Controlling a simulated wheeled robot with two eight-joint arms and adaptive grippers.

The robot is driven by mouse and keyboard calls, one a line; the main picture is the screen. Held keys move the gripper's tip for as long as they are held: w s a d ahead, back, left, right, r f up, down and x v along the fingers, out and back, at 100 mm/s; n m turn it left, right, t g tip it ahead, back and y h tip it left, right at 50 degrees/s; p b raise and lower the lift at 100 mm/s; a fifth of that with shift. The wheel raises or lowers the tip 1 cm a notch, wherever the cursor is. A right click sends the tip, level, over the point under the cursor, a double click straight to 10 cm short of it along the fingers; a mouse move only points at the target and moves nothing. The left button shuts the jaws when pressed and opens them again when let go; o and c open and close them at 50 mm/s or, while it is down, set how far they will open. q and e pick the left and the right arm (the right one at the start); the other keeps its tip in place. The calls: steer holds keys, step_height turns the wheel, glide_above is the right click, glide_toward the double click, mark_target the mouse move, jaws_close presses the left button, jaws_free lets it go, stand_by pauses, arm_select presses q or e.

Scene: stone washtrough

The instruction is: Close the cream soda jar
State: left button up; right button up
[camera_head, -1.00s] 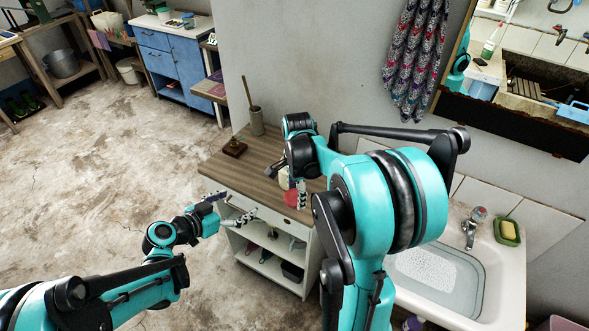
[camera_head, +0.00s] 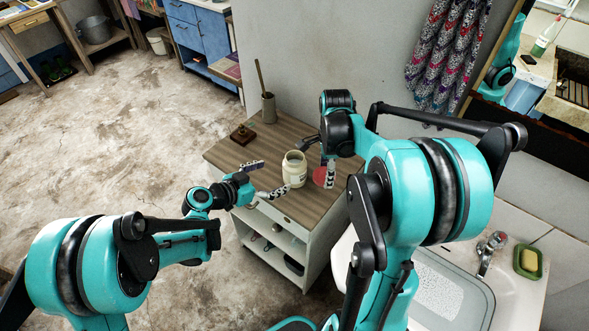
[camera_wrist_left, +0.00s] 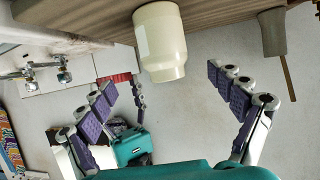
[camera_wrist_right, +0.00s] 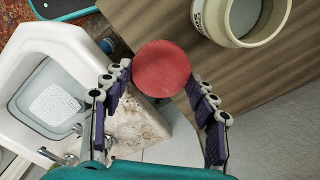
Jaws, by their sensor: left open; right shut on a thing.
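The open cream jar (camera_head: 294,170), with a pale label, stands upright on the wooden cabinet top. Its uncovered mouth shows in the right wrist view (camera_wrist_right: 245,18). My left gripper (camera_head: 266,178) is open just left of the jar; in the left wrist view the jar (camera_wrist_left: 161,42) is ahead, between the spread fingers and apart from them. My right gripper (camera_wrist_right: 156,78) is shut on the round red lid (camera_wrist_right: 162,68), to the right of the jar. In the head view the lid (camera_head: 320,177) is partly behind a finger.
A beaker-like grey holder (camera_head: 268,108) with a stick and a dark wooden block (camera_head: 242,134) stand at the back of the cabinet top (camera_head: 225,152). A sink (camera_head: 455,290) is at right. The wall is close behind.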

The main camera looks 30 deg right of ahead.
mark_target(287, 171)
arm_select(q)
steer(key=b+x, duration=0.1)
steer(key=x, duration=0.4)
steer(key=shift+a, duration=0.1)
arm_select(e)
steer(key=shift+f, duration=0.8)
arm_select(q)
steer(key=shift+w+d+f, duration=0.15)
steer(key=shift+d, duration=0.15)
steer(key=x, duration=0.1)
steer(key=b+x, duration=0.1)
steer(key=x, duration=0.1)
steer(key=b+x, duration=0.1)
steer(key=x, duration=0.1)
steer(key=shift+w+d, duration=0.1)
steer(key=shift+w, duration=0.2)
arm_select(e)
step_height(287, 171, down, 2)
